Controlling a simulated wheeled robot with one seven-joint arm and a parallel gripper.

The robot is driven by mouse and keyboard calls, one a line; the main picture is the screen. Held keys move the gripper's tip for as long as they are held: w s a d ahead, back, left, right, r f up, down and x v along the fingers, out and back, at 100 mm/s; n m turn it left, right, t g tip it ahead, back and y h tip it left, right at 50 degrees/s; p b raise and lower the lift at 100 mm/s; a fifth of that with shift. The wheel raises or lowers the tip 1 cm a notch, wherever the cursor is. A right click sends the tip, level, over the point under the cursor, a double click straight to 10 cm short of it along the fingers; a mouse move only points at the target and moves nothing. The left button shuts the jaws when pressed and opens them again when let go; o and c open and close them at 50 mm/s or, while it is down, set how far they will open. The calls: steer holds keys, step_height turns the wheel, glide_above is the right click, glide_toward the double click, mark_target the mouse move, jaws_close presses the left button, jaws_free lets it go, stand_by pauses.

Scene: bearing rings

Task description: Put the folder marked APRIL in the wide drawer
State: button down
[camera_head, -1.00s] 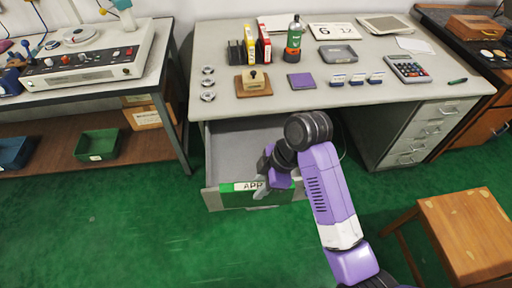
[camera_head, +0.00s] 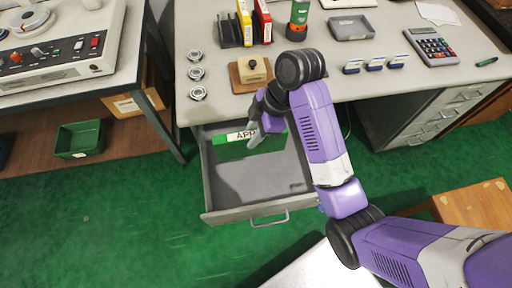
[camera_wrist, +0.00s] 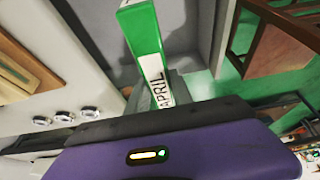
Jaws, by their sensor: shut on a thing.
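The green folder (camera_head: 229,146) has a white label reading APR in the head view, with the rest behind my gripper. In the wrist view the folder (camera_wrist: 143,32) shows the label APRIL. My gripper (camera_head: 256,137) is shut on the folder by its labelled edge. The wide drawer (camera_head: 243,212) is pulled out under the desk, grey, with a handle on its front. The folder is over the back part of the open drawer, near the desk edge. I cannot tell whether it touches the drawer floor. The visible drawer floor is bare.
The desk (camera_head: 222,108) carries a yellow and a red folder in a black rack (camera_head: 229,34), a wooden block stand (camera_head: 252,71), several metal rings (camera_head: 196,74) and a calculator (camera_head: 431,46). A wooden stool (camera_head: 480,207) stands at right. Green floor is clear at left.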

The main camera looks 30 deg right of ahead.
mark_target(268, 146)
step_height(268, 146, down, 20)
steer(key=b, duration=0.3)
steer(key=shift+r, duration=0.2)
steer(key=shift+f, duration=0.15)
steer(key=c, duration=1.1)
jaws_free()
steer(key=p+v, duration=0.1)
steer(key=v, duration=1.1)
steer(key=shift+s, duration=0.1)
